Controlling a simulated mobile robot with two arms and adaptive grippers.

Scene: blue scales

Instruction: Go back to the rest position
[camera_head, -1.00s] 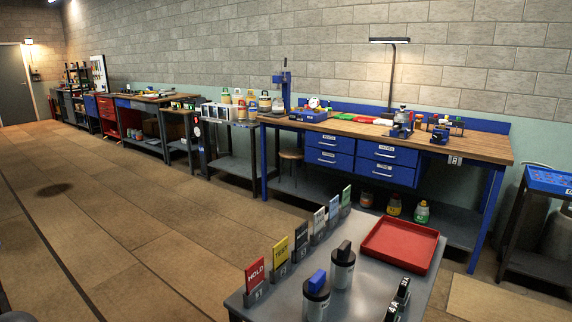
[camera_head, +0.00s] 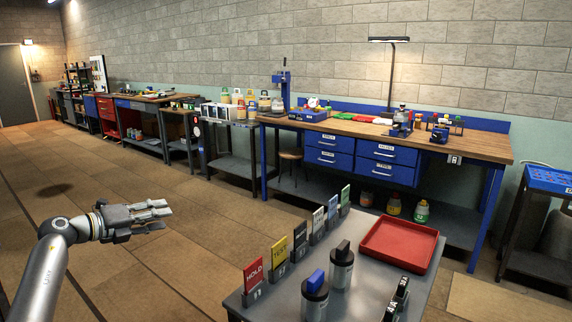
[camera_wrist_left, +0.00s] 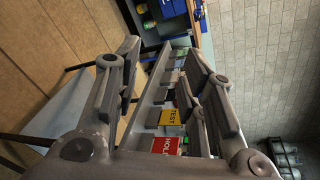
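My left gripper (camera_head: 163,216) is in the head view at the left, above the bare floor, with its fingers pointing right. It is apart from the grey table (camera_head: 268,292) at the front. In the left wrist view my left gripper (camera_wrist_left: 163,55) has its fingers spread with nothing held between them. Beyond the fingers that view shows the red HOLD card (camera_wrist_left: 166,146) and the yellow TEST card (camera_wrist_left: 170,117). My right gripper is in neither view.
The front table carries a row of label cards, such as the HOLD card (camera_head: 254,274), a blue-topped canister (camera_head: 315,300), a black-topped canister (camera_head: 342,270) and a red tray (camera_head: 400,244). A workbench with blue drawers (camera_head: 388,153) stands behind. The floor at left is clear.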

